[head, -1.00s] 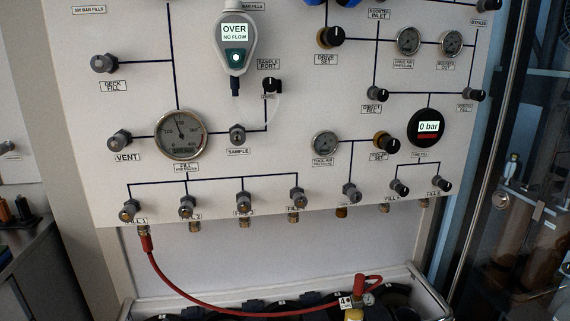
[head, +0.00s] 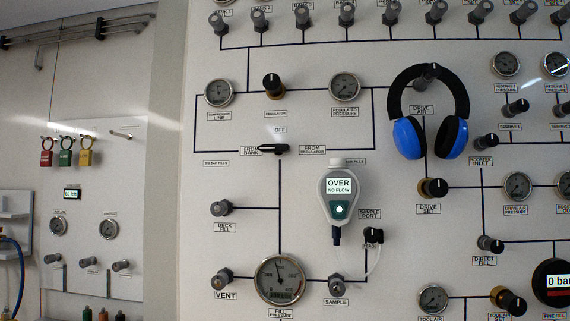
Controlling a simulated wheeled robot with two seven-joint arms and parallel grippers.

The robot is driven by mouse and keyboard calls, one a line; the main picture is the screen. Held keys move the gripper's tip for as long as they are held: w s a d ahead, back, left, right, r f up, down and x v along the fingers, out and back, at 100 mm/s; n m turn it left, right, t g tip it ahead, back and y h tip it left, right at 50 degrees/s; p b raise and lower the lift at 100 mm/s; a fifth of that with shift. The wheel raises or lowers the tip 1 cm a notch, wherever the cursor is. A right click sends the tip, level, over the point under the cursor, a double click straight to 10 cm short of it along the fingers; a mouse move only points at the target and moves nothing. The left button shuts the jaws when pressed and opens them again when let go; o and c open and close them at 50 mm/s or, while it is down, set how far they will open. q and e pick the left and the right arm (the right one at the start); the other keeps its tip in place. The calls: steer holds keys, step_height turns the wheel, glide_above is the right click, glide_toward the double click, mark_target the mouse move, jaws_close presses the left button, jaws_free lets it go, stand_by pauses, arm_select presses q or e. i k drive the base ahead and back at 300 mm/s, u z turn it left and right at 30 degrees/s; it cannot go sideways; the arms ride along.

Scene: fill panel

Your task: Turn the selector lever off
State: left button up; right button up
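The selector lever (head: 270,150) is a small black handle on the white panel, left of centre in the head view. It lies horizontal, and its handle end points left toward a label that seems to read "TO BANK" (head: 250,151). The "OFF" label (head: 280,130) is directly above its pivot, and the "FROM REGULATOR" label (head: 312,150) is to its right. Nothing covers the lever. Neither of my grippers shows in the head view.
A grey-green analyser (head: 338,188) reading "OVER NO FLOW" hangs below right of the lever. Blue-and-black ear defenders (head: 408,138) hang further right. A regulator knob (head: 274,86) and gauges are above. Red, green and yellow padlocks (head: 66,157) hang on the left wall.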

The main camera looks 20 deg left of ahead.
mark_target(278, 148)
steer(key=u, duration=2.15)
steer(key=i, duration=1.7)
steer(key=z, duration=2.15)
